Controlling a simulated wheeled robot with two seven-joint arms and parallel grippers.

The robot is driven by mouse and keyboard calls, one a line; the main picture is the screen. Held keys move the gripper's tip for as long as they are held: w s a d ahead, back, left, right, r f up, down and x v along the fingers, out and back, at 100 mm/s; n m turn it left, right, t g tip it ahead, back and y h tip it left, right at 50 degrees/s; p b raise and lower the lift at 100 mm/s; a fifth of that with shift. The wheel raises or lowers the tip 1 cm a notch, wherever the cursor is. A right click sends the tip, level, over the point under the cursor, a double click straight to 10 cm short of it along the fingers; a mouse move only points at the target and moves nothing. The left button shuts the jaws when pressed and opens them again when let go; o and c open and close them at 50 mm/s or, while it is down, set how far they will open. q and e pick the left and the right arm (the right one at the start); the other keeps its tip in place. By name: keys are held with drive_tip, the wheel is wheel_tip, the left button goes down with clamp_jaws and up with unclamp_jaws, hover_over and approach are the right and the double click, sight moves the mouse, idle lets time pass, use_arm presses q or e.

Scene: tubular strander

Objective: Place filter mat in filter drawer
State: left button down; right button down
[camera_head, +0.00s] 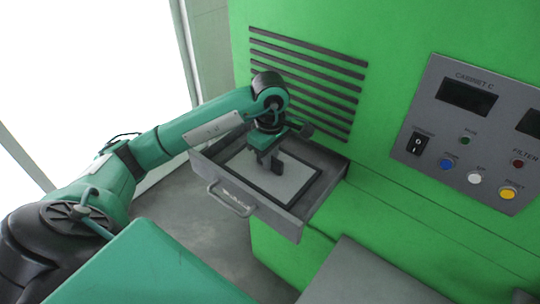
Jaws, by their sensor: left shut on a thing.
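The filter drawer (297,222) is a grey tray with a front handle, pulled out of the green cabinet below its vent slots. The filter mat (289,183) is a light grey rectangle with a dark border. It appears inside the drawer's walls, roughly lined up with them. I cannot tell whether it rests on the drawer floor or hangs slightly above it. My left gripper (270,163) points down over the middle of the mat and is shut on it. The gripper hides part of the mat's far side and the exact grip. My right gripper is not in view.
The green cabinet (400,215) stands behind the drawer, with dark vent slots (310,75) above it. A grey control panel (470,130) with buttons and a switch is at the right. A grey surface (365,280) lies at the bottom right. Bare floor shows left of the drawer.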

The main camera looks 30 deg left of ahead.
use_arm(q)
drive_tip(key=shift+f, duration=0.15)
drive_tip(key=c, duration=1.4)
unclamp_jaws()
drive_tip(key=shift+r, duration=0.2)
drive_tip(key=shift+w+r, duration=0.1)
drive_tip(key=shift+r, duration=0.05)
wheel_tip(320, 180, up, 9)
drive_tip(key=shift+r+b, duration=0.1)
drive_tip(key=shift+b, duration=0.7)
drive_tip(key=shift+r, duration=1.25)
